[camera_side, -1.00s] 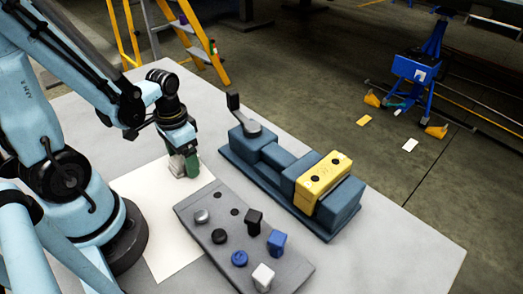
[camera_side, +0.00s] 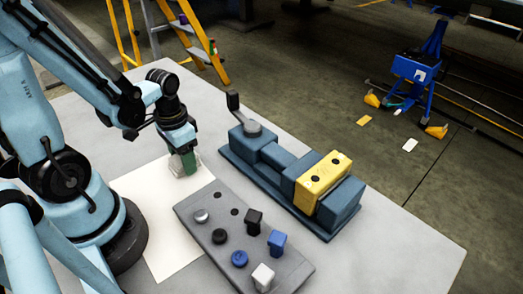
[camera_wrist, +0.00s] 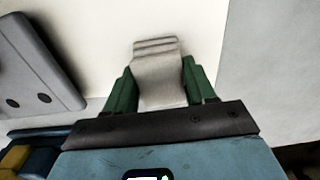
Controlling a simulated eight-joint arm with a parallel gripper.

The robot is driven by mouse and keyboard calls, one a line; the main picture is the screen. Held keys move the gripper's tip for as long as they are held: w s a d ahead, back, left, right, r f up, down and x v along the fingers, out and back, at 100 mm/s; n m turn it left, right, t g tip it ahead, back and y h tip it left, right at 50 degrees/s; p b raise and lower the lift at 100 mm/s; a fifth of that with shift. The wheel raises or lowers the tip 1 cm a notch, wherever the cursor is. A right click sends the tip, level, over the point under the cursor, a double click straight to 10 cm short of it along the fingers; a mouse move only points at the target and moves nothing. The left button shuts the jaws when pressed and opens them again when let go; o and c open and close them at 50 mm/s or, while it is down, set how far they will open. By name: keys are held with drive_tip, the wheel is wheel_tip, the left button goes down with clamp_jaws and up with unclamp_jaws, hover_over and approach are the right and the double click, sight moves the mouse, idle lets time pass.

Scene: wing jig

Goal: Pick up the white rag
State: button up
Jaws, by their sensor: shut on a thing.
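The white rag (camera_wrist: 158,75) is a pale, folded cloth held between the two green fingers of my gripper (camera_wrist: 160,88) in the wrist view. In the side view, the rag (camera_side: 176,168) shows as a whitish patch around the green fingers of my gripper (camera_side: 188,164). The gripper is shut on the rag and points down over the far end of the white sheet (camera_side: 160,225). Whether the rag still touches the sheet, I cannot tell.
A grey board (camera_side: 215,240) with several knobs and blocks lies in front and to the right. A blue vise-like fixture (camera_side: 270,160) bearing a yellow block (camera_side: 323,177) stands to the right. The grey table (camera_side: 400,240) is bare at right.

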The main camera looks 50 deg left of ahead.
drive_tip(key=shift+r, duration=0.15)
drive_tip(key=shift+r, duration=0.8)
wheel_tip(320, 180, up, 2)
drive_tip(key=s+d+r, duration=0.2)
drive_tip(key=d+r, duration=0.5)
drive_tip(key=d, duration=0.4)
drive_tip(key=shift+s+d, duration=0.2)
drive_tip(key=shift+s, duration=0.15)
